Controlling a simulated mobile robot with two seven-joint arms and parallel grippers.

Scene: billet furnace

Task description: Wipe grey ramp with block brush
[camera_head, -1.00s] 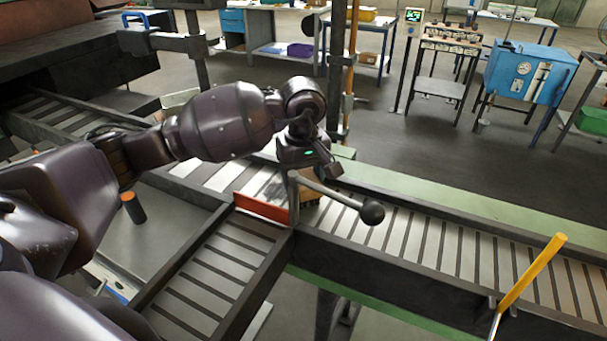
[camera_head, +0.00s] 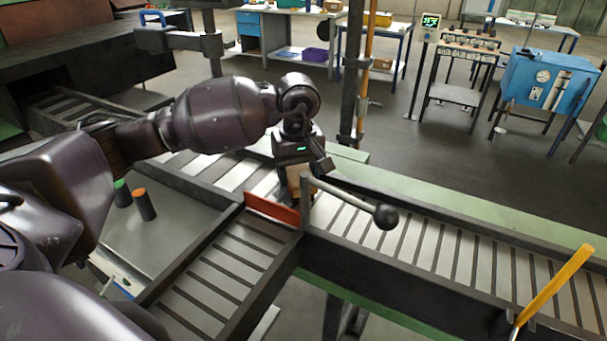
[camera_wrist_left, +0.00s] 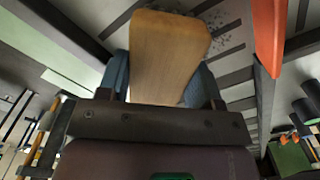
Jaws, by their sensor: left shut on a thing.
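My left gripper (camera_head: 296,168) is shut on the block brush, whose pale wooden block (camera_head: 294,181) shows below the jaws in the head view. Dark specks (camera_wrist_left: 222,28) lie on the grey surface beside the block in the wrist view. My right gripper is not in view.
An orange-red plate (camera_head: 271,208) stands close beside the brush. A lever with a black ball knob (camera_head: 386,217) sticks out just right of the gripper. A yellow handle (camera_head: 555,283) rises at the right. Green-topped and orange-topped cylinders (camera_head: 145,205) stand at the left.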

